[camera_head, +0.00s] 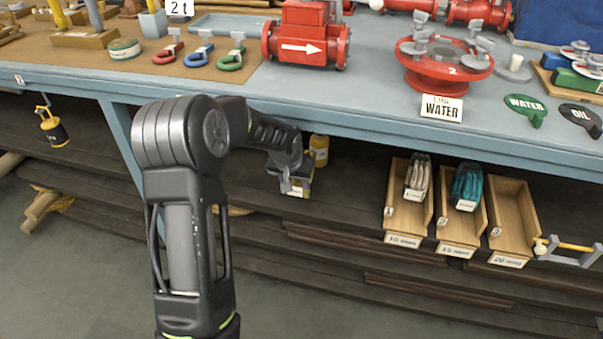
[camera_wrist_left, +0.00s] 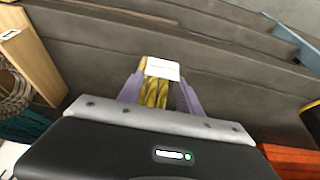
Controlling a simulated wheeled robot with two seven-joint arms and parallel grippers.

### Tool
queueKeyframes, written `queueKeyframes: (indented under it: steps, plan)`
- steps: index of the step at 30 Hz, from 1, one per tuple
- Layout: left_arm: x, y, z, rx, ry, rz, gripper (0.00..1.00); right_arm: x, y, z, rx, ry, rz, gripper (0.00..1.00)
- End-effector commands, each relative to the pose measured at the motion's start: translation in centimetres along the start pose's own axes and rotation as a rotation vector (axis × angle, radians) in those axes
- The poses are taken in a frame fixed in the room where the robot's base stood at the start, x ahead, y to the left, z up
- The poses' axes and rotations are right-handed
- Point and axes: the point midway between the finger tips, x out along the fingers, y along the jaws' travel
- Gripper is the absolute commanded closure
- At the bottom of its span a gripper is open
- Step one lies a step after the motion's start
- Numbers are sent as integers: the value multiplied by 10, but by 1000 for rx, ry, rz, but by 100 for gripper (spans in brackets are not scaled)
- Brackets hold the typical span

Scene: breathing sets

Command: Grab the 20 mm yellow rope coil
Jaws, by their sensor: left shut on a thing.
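My left gripper (camera_head: 294,184) is reached in under the workbench, above the lower wooden shelf. In the left wrist view its two purple-grey fingers (camera_wrist_left: 154,92) are shut on a yellow rope coil (camera_wrist_left: 152,95) with a white label on top. In the head view only a little of that coil shows at the fingertips, and its size marking cannot be read. The open wooden bin labelled 20 (camera_head: 514,214) at the right is empty. My right gripper is not in view.
Beside it, one bin (camera_head: 394,222) holds a beige coil (camera_head: 417,177) and another (camera_head: 453,228) a teal coil (camera_head: 466,183). A yellow container (camera_head: 319,151) stands behind my left gripper. The workbench edge (camera_head: 350,118) overhangs the shelf. Red valves and coloured shackles sit on top.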

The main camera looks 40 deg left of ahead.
Motion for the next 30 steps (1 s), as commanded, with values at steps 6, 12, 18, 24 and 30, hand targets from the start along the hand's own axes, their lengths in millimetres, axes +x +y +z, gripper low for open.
queueKeyframes:
  steps: [6, 12, 18, 24, 30]
  plan:
    - [-1, 0, -1, 0, 3, 0, 100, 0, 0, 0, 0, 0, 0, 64]
    - [-2, 0, -2, 0, 3, 0, 100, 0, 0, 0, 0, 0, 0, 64]
    - [-8, 0, 0, 1, 3, 0, 100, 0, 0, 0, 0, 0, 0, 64]
    - [-16, 0, 20, 2, 3, 1, 100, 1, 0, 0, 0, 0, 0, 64]
    - [-30, 0, 54, 2, 3, 1, 100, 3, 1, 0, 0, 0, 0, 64]
